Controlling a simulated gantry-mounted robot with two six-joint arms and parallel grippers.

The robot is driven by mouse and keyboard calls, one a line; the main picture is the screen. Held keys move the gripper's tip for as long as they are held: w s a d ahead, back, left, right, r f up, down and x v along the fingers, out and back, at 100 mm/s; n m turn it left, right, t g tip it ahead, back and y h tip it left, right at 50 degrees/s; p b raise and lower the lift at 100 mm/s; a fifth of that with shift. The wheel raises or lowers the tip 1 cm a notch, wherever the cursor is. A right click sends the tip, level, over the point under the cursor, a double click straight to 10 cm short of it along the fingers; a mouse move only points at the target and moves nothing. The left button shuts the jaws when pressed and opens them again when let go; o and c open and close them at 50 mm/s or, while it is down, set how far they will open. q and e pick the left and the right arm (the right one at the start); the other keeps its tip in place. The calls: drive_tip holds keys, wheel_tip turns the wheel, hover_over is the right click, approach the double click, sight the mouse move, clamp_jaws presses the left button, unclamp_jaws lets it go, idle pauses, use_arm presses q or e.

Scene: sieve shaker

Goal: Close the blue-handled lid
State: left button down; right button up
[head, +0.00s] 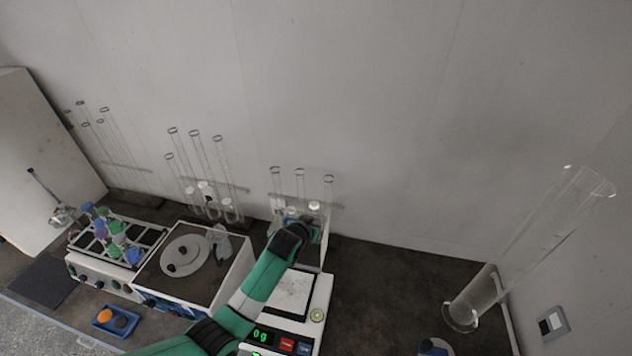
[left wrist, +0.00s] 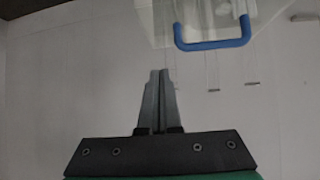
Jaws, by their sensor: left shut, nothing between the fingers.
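The lid (left wrist: 190,14) is a clear panel at the top of the left wrist view, with a blue U-shaped handle (left wrist: 213,45) along its lower edge. My left gripper (left wrist: 160,75) is shut and empty, its fingers pointing up in that view. The fingertips appear below and left of the handle, with a visible gap between. In the head view my left arm reaches over the white balance (head: 318,300), and its dark wrist hides most of the lid area and the fingertips. My right gripper is in neither view.
The balance has a green display reading 0 g. To its left stand a device with a round pale lid (head: 186,255) and a rack of coloured-cap tubes (head: 115,240). Glass tubes line the back wall.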

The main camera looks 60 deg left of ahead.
sight(297, 216)
use_arm(q)
drive_tip(key=s+a+r+n+g+p, duration=0.1)
drive_tip(key=s+a+r+p, duration=0.3)
drive_tip(key=s, duration=0.1)
drive_tip(key=shift+y, duration=0.3)
drive_tip(key=x, duration=0.5)
drive_tip(key=shift+a, duration=0.3)
drive_tip(key=b+x, duration=0.2)
drive_tip(key=b, duration=0.1)
drive_tip(key=b+x, duration=0.3)
drive_tip(key=shift+f, duration=0.5)
drive_tip(key=s+p, duration=0.1)
drive_tip(key=p, duration=0.1)
drive_tip(key=s+d+r+p, duration=0.1)
drive_tip(key=p, duration=0.1)
drive_tip(key=shift+d, duration=0.35)
drive_tip(key=shift+s+d+f+p, duration=0.3)
drive_tip(key=shift+s+d+p, duration=0.15)
drive_tip(key=shift+p, duration=0.4)
drive_tip(key=shift+d+f, duration=0.1)
drive_tip(key=shift+f, duration=0.05)
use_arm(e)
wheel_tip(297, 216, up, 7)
use_arm(q)
drive_tip(key=shift+f, duration=0.1)
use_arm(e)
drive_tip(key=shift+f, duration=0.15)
